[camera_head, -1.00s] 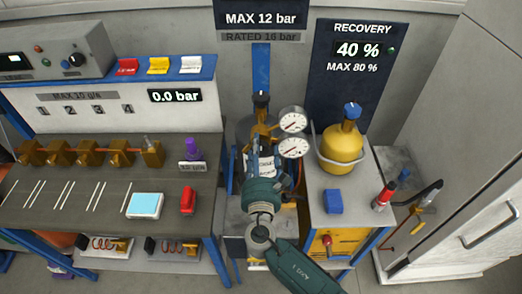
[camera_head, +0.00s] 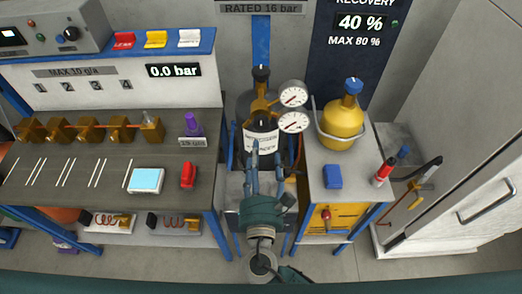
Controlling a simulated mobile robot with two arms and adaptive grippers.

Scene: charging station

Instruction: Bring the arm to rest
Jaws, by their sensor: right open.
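My right arm (camera_head: 263,215) comes in from the bottom centre of the head view. Its gripper (camera_head: 267,148) points away from me, with its two fingers apart and nothing seen between them. The fingertips appear in front of the dark cylinder (camera_head: 262,137) with the white label; I cannot tell whether they touch it. Two round gauges (camera_head: 293,96) on a brass valve block stand just right of and beyond the fingertips. My left gripper is not in view.
A workbench (camera_head: 75,195) with brass fittings, a scale (camera_head: 146,180) and a red tool (camera_head: 188,175) stands left. A cart (camera_head: 352,208) with a yellow recovery cylinder (camera_head: 342,118) and a blue block (camera_head: 332,176) stands right. A white cabinet (camera_head: 475,190) is at far right. Floor shows in front.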

